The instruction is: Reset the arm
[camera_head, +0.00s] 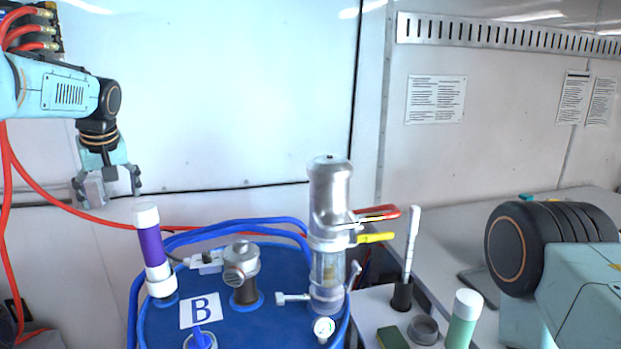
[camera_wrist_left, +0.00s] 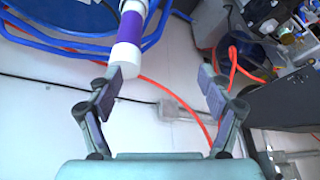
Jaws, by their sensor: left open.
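My left gripper (camera_head: 107,188) hangs at the upper left in the head view, fingers pointing down, open and empty. It is left of and above the purple tube with white ends (camera_head: 153,250), in front of the white wall. In the left wrist view, my left gripper (camera_wrist_left: 163,85) shows its two fingers spread apart with nothing held between them. The purple and white tube (camera_wrist_left: 129,38) is beyond the left finger there. My right arm shows at the right edge of the head view, but its gripper is out of view.
A blue drum (camera_head: 265,300) marked B (camera_head: 200,309) carries a metal proportioner (camera_head: 328,230) with red and yellow levers. To its right are a white stick in a black holder (camera_head: 402,295) and a green, white-capped tube (camera_head: 463,320). Red hoses run behind my left gripper.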

